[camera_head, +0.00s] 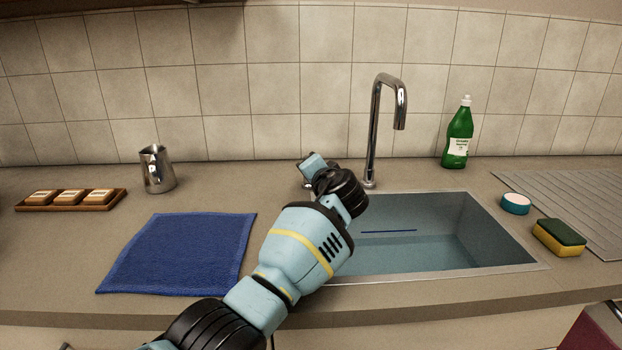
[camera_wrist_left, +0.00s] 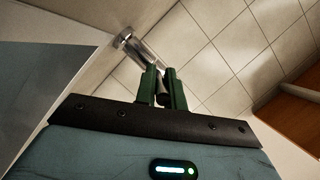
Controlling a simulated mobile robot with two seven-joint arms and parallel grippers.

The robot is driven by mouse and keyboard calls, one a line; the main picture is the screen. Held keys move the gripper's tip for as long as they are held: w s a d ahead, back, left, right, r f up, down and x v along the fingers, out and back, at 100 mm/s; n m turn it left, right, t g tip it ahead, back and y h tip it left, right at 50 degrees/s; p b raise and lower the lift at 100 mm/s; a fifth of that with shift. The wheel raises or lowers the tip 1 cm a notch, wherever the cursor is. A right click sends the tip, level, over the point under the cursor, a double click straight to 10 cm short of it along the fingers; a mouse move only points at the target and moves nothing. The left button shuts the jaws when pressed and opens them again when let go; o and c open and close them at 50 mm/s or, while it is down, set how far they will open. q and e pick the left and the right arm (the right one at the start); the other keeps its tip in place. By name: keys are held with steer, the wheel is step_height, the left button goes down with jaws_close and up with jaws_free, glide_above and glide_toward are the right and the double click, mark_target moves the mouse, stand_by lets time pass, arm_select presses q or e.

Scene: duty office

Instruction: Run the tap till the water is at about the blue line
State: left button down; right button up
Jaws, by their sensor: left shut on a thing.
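The chrome tap (camera_head: 374,130) stands behind the sink (camera_head: 500,215), its spout bent over the basin. No stream shows under the spout. Water (camera_head: 420,252) lies in the sink, its edge on the back wall a little below the blue line (camera_head: 388,231). My left gripper (camera_head: 308,166) is left of the tap's foot, mostly hidden by my own wrist in the head view. In the left wrist view its green fingers (camera_wrist_left: 164,86) are closed at the end of a chrome part (camera_wrist_left: 135,45), seemingly the tap's handle. My right gripper is in neither view.
A green bottle (camera_head: 458,135), a round white-and-teal item (camera_head: 516,203) and a sponge (camera_head: 559,238) stand right of the tap and sink. A blue cloth (camera_head: 180,252), a metal jug (camera_head: 157,170) and a wooden tray (camera_head: 30,207) are on the left.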

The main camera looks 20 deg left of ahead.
arm_select(q)
steer(key=shift+f, duration=0.2)
steer(key=c, duration=1.5)
jaws_free()
steer(key=shift+r, duration=0.1)
steer(key=shift+s+d+r, duration=0.1)
steer(key=shift+s+d+r, duration=0.15)
steer(key=shift+s+d, duration=0.25)
steer(key=v, duration=0.5)
steer(key=shift+s+p, duration=0.15)
steer(key=shift+p, duration=0.25)
steer(key=shift+s+d+r, duration=0.1)
steer(key=shift+s+d, duration=0.3)
steer(key=shift+s, duration=0.05)
